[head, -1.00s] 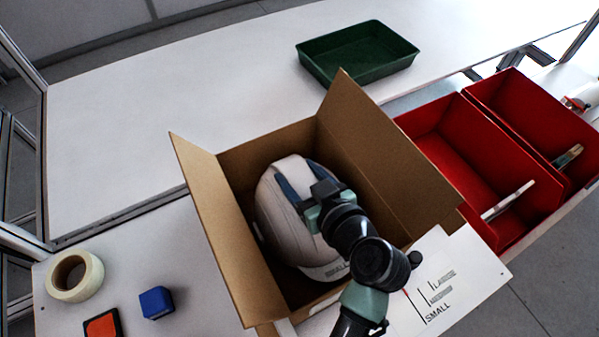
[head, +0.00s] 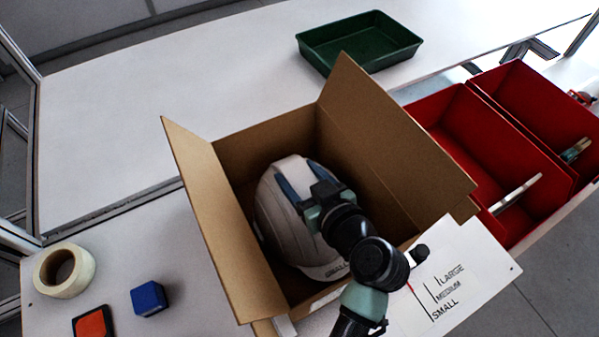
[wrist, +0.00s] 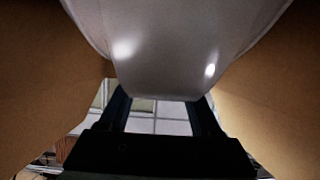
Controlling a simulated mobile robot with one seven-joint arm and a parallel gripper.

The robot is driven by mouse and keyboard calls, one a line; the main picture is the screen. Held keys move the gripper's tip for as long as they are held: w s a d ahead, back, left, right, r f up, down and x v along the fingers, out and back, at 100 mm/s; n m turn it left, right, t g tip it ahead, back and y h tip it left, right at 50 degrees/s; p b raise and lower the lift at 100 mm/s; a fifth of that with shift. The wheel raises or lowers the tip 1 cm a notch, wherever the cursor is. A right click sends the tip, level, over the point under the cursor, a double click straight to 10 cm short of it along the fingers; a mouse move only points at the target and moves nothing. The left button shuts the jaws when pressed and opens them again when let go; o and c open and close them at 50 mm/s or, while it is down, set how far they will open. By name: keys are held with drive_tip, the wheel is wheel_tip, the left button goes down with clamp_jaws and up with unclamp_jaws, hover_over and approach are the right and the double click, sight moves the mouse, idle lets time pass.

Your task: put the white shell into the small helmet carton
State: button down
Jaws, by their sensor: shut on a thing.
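The white shell (head: 283,228) is inside the open brown carton (head: 205,185), below the tops of its raised flaps. My gripper (head: 312,200) reaches into the carton from the front right and is shut on the shell. In the wrist view the shell (wrist: 165,50) fills the upper middle, above my gripper's dark fingers (wrist: 160,105), with brown carton walls (wrist: 45,85) on both sides. Whether the shell touches the carton floor is hidden.
A card (head: 455,285) reading large, medium, small lies at the carton's front right. Red bins (head: 480,140) stand to the right, and a green tray (head: 360,42) behind. A tape roll (head: 63,270), a blue block (head: 150,298) and an orange-black item (head: 93,322) lie at front left.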

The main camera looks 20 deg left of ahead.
drive_tip(key=shift+f+b, duration=0.85)
drive_tip(key=shift+f, duration=0.1)
drive_tip(key=shift+c, duration=0.6)
unclamp_jaws()
drive_tip(key=shift+o, duration=0.6)
drive_tip(key=shift+f, duration=0.1)
wheel_tip(320, 180, up, 10)
drive_tip(key=shift+r, duration=0.1)
